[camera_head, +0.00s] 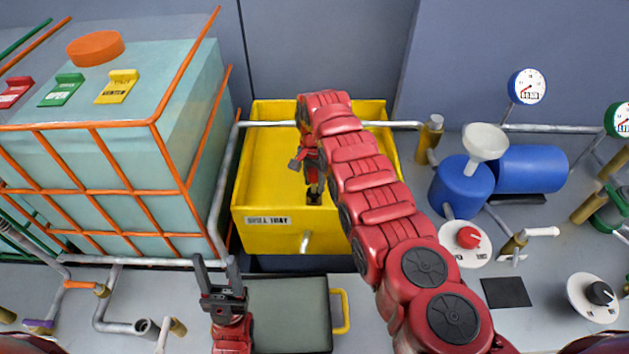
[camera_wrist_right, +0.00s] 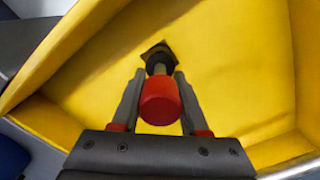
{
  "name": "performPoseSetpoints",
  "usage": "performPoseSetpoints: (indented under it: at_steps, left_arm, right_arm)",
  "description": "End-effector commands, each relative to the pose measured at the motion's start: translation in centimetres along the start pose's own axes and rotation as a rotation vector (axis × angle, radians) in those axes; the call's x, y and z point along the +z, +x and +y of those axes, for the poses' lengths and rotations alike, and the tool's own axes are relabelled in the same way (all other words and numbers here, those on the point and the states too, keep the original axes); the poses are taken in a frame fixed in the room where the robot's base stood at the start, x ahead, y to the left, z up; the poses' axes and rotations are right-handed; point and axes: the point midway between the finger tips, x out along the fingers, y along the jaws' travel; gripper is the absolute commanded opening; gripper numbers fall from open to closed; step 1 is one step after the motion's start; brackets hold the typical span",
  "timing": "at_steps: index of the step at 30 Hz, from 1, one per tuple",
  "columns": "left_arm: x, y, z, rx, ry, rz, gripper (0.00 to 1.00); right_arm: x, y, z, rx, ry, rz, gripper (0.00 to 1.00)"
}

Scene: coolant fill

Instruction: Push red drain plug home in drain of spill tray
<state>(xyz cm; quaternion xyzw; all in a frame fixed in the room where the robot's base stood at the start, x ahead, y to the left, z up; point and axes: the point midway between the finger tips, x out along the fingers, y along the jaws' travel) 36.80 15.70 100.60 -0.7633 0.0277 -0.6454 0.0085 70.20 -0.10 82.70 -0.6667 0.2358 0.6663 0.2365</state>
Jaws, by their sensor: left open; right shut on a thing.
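The yellow spill tray (camera_head: 265,170) stands in the middle of the head view, and its inner walls fill much of the right wrist view (camera_wrist_right: 230,60). My right arm reaches down into it. My right gripper (camera_head: 314,192) is shut on the red drain plug (camera_wrist_right: 160,101), whose red head sits between the two fingers (camera_wrist_right: 157,85). The dark drain (camera_wrist_right: 151,49) lies straight beyond the plug's tip. The tip overlaps the drain in the picture; I cannot tell how deep it sits. In the head view I cannot make out the plug at the gripper. My left gripper (camera_head: 217,266) is open and empty, in front of the tray.
A caged teal tank (camera_head: 150,110) stands left of the tray. A pipe (camera_head: 270,124) crosses at the tray's back. A blue drum with a white funnel (camera_head: 486,141) stands to the right. A grey-green case with a yellow handle (camera_head: 290,310) lies in front, beside my left gripper.

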Motion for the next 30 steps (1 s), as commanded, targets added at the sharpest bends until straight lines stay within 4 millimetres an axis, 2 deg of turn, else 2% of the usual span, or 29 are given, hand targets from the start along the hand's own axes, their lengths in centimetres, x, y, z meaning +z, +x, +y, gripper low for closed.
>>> performPoseSetpoints:
  at_steps: [30]
  left_arm:
    - [0.5,-2.7,0.1,0.0,0.0,-0.004,0.52]
  right_arm:
    - [0.0,2.8,0.0,0.001,0.0,-0.001,0.02]
